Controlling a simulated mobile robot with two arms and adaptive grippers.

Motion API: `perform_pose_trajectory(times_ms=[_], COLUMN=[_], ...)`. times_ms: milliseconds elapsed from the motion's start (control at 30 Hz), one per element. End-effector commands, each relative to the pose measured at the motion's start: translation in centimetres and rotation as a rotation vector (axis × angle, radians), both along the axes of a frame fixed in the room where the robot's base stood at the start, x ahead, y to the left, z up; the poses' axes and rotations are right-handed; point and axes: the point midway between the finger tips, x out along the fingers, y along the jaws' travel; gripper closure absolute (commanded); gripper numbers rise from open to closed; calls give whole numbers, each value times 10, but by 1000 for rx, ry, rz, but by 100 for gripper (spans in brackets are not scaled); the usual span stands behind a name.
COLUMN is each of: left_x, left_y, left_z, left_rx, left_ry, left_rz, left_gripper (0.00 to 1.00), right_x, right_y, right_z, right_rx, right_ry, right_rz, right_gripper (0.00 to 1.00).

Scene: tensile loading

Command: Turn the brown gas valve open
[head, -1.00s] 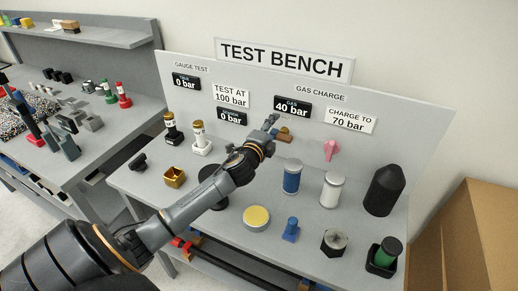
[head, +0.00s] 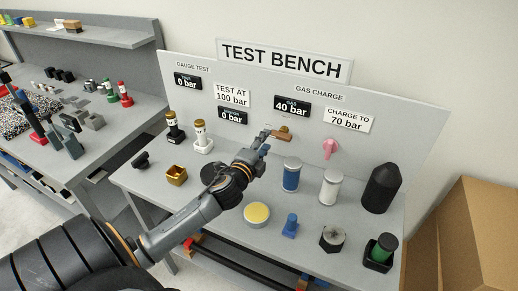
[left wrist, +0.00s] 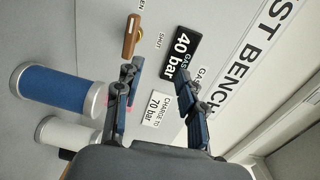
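The brown gas valve handle (head: 282,137) is on the upright panel, below the gas readout (head: 293,107), which shows 40 bar. In the left wrist view the handle (left wrist: 130,36) lies along the panel in front of a brass hub (left wrist: 141,33), near a "SHUT" label (left wrist: 160,40) and a partly hidden label ending in "EN". My left gripper (head: 264,143) is just below and left of the handle in the head view. In the left wrist view its two fingers (left wrist: 158,72) are apart with nothing between them; the handle is beyond one fingertip. My right gripper is not in view.
A blue cylinder (head: 291,177) and a white cylinder (head: 331,187) stand on the bench below the valve. A pink knob (head: 330,148) is right of it. The sign (head: 348,120) reads charge to 70 bar.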

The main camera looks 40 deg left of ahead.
Motion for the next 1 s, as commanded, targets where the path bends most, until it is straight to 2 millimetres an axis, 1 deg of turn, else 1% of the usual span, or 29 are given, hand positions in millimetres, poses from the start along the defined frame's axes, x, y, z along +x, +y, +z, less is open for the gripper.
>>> perform_pose_trajectory(times_ms=[300,500,1000], left_x=[-22,-32,-33], left_y=[-6,-7,-8], left_z=[0,0,0], left_rx=[-1,0,0], left_ry=[1,0,-1], left_rz=[0,1,0], left_gripper=[60,60,60], right_x=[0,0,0], right_y=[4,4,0], right_z=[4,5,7], right_rx=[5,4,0], right_ry=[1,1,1], right_rz=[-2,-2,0], right_gripper=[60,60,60])
